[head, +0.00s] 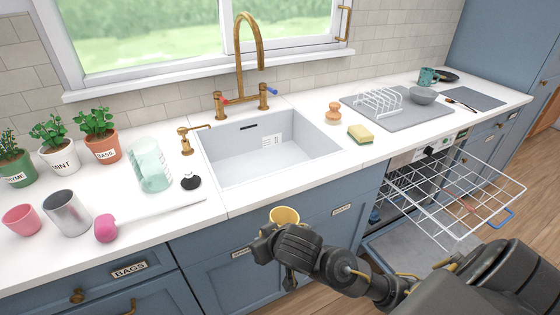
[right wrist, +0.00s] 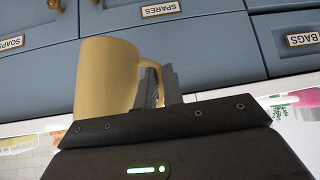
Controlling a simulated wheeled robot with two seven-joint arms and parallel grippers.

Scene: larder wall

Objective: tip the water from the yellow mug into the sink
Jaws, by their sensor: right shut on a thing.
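The yellow mug (head: 284,214) is in front of the counter's front edge, just on the near side of the sink (head: 262,170). Its rim faces up in the head view; the water inside cannot be made out. My right gripper (head: 268,240) is shut on the mug's handle. In the right wrist view the mug (right wrist: 103,75) stands left of the right gripper's fingers (right wrist: 160,86), with its handle between them. The white sink basin is empty, with a brass tap (head: 243,60) behind it. My left gripper is not in view.
An open dishwasher rack (head: 455,185) juts out at right.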

